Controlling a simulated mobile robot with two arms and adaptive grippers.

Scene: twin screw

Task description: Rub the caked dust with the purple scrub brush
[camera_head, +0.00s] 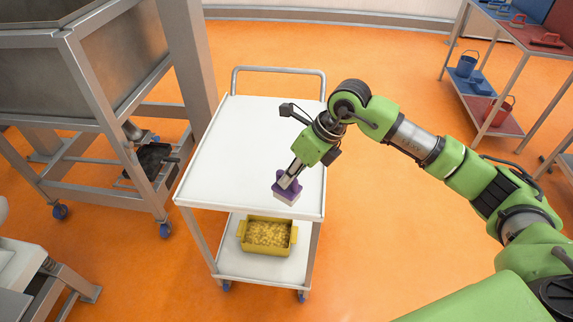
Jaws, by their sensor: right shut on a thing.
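The purple scrub brush (286,187) is in my right gripper (289,179), over the front right part of the white cart's top (235,150). My right gripper is shut on the brush's purple upper part, and the pale bristles point down. I cannot tell whether the bristles touch the cart top. I cannot make out the caked dust in this view. My left gripper is not in view.
A yellow bin (267,236) with yellowish pieces stands on the cart's lower shelf. A steel frame machine (75,80) stands at the left. A rack (515,40) with red and blue tools and buckets stands at the right. Orange floor lies open around the cart.

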